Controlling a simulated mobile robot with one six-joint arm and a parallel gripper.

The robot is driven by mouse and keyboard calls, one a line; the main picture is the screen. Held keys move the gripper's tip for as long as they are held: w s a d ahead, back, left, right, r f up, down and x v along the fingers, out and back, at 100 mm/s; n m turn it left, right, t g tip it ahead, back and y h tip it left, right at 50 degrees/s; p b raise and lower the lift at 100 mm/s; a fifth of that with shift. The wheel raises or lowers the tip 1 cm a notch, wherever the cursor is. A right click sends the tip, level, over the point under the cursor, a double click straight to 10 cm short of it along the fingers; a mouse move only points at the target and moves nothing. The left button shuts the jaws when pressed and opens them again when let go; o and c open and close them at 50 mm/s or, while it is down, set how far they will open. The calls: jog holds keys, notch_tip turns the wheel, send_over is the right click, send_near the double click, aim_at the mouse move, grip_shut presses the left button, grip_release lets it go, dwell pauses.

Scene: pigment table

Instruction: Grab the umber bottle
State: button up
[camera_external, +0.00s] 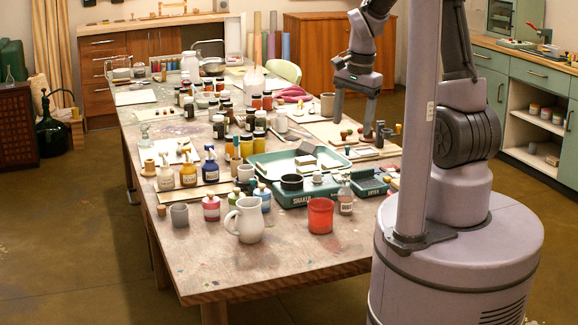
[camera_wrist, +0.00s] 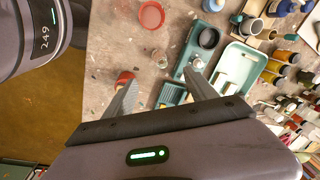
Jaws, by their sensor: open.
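My gripper (camera_external: 353,118) hangs over the right side of the table, well to the right of these bottles. It is open with nothing between its fingers.
Teal trays (camera_external: 292,197) lie mid-table with a black bowl (camera_external: 291,182). A white pitcher (camera_external: 248,220) and a red cup (camera_external: 320,215) stand near the front. Many jars (camera_external: 218,122) crowd the back. The front table corner is bare.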

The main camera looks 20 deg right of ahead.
aim_at(345, 175)
jog(key=w+f+b, duration=0.1)
jog(key=f, duration=0.5)
jog(key=w+f+m+g, duration=0.1)
jog(key=f, duration=0.4)
jog(key=w+f+m+b, duration=0.1)
jog(key=f, duration=0.5)
jog(key=shift+w+d+f+g+b, duration=0.25)
jog(key=shift+f+g+b, duration=0.05)
jog(key=shift+f, duration=0.05)
notch_tip(345, 175, down, 6)
jog(key=shift+d+r+b, duration=0.15)
jog(key=shift+r+b, duration=0.1)
jog(key=shift+b, duration=1)
jog(key=shift+r, duration=0.15)
jog(key=shift+c, duration=0.7)
grip_shut()
